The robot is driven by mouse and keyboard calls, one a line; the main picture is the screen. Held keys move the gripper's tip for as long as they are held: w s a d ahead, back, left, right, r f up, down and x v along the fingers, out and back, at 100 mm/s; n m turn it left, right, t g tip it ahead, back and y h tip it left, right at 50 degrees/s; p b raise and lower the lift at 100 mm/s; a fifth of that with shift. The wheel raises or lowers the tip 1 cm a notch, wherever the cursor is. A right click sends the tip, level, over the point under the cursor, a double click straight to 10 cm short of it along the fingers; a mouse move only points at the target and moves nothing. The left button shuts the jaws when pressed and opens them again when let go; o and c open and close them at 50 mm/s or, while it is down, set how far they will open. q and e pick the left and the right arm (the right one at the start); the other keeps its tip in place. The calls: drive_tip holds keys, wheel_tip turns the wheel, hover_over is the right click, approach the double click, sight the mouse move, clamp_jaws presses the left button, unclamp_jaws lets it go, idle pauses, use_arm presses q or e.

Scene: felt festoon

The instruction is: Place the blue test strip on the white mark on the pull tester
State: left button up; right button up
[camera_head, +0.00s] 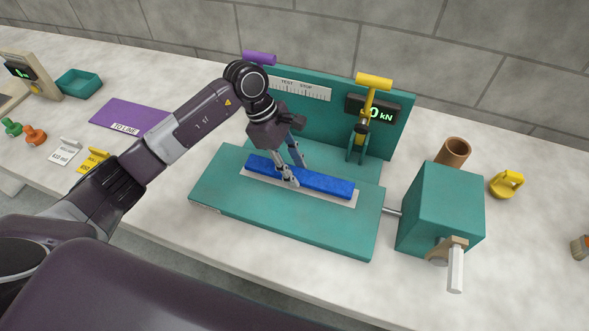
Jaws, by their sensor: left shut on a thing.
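The blue test strip (327,184) lies lengthwise over the white mark (262,182) on the green bed of the pull tester (235,212). The mark's pale edge shows along the strip's near side and at its ends. My left gripper (291,180) reaches down from above and is shut on the blue strip near its middle. Whether the strip rests on the mark or hangs just above it is hard to tell. My right gripper is not in view.
Behind the bed stands a green back panel (330,111) with a yellow-handled clamp (373,82). A green crank box (440,210) stands right of the bed. A brown cup (454,151) and yellow weight (507,184) are beyond it. A purple mat (127,117) lies left.

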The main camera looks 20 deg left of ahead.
use_arm(q)
drive_tip(key=shift+f, duration=0.9)
drive_tip(key=o, duration=0.7)
drive_tip(key=shift+f, duration=0.1)
drive_tip(key=o, duration=0.4)
drive_tip(key=shift+o, duration=0.2)
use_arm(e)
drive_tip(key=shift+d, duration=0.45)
use_arm(q)
drive_tip(key=shift+r, duration=0.25)
drive_tip(key=shift+w+a+r, duration=0.1)
drive_tip(key=shift+a+r, duration=0.05)
drive_tip(key=shift+r, duration=0.1)
drive_tip(key=b+v, duration=0.3)
drive_tip(key=v, duration=0.8)
drive_tip(key=shift+r, duration=0.25)
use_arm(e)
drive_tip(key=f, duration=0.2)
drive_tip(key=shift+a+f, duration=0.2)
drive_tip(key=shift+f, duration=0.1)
